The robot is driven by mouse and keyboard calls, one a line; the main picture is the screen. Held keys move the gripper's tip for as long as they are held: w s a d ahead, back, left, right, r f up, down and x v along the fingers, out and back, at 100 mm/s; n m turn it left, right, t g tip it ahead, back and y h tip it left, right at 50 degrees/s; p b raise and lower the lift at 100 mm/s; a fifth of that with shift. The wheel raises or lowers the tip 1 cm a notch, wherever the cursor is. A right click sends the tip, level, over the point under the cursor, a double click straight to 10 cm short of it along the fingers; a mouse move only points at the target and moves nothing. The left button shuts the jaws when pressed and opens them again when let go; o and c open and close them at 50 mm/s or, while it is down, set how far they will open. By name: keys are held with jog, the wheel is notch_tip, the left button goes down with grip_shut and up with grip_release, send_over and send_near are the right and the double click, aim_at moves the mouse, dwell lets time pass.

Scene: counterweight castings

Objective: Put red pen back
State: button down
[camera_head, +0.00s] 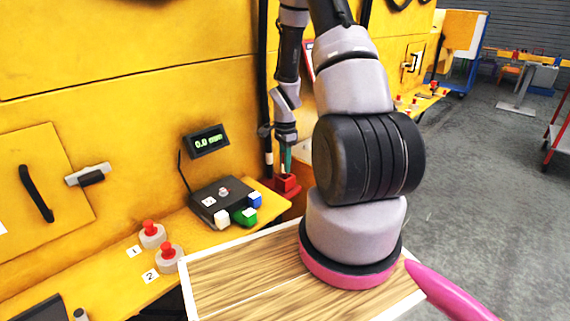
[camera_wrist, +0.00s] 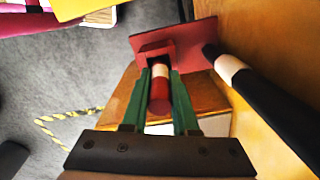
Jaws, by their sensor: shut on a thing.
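My gripper (camera_head: 286,158) points down at the yellow console, just above the red holder (camera_head: 287,184). In the wrist view its two green fingers (camera_wrist: 160,78) are shut on the red pen (camera_wrist: 159,95), a red cylinder with a pale band. The pen's far end points at the red holder, which shows in the wrist view as a plate with a raised block (camera_wrist: 200,38). The far end overlaps the block in this view; I cannot tell whether it is inside. In the head view the pen is hidden by the fingers.
A black pole with a pale band (camera_wrist: 262,90) stands close beside the holder. A black button box (camera_head: 215,200) with coloured buttons and a small display (camera_head: 207,141) are to the left. Two red push buttons (camera_head: 152,232) sit further left.

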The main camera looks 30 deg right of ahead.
jog(key=shift+f, duration=0.25)
dwell(0.3)
jog(key=c, duration=0.6)
grip_release()
notch_tip(320, 180, up, 18)
jog(key=shift+f, duration=0.15)
dwell(0.4)
dwell(0.4)
jog(key=s+a+r+n+t, duration=0.2)
jog(key=s+a+r+n, duration=0.1)
jog(key=r, duration=0.5)
jog(key=s+a+r+n+t, duration=0.1)
jog(key=s+a+r+n, duration=0.25)
jog(key=r, duration=0.35)
jog(key=s+a+r+n+t+y, duration=0.1)
jog(key=s+a+r+n+t, duration=0.1)
jog(key=s, duration=0.4)
jog(key=s+a+r+n+t+y, duration=0.1)
jog(key=s+a+r+n+t, duration=0.1)
jog(key=s+a+r+n, duration=0.2)
jog(key=s+r+n, duration=0.1)
jog(key=s+r, duration=0.2)
jog(key=shift+a, duration=0.4)
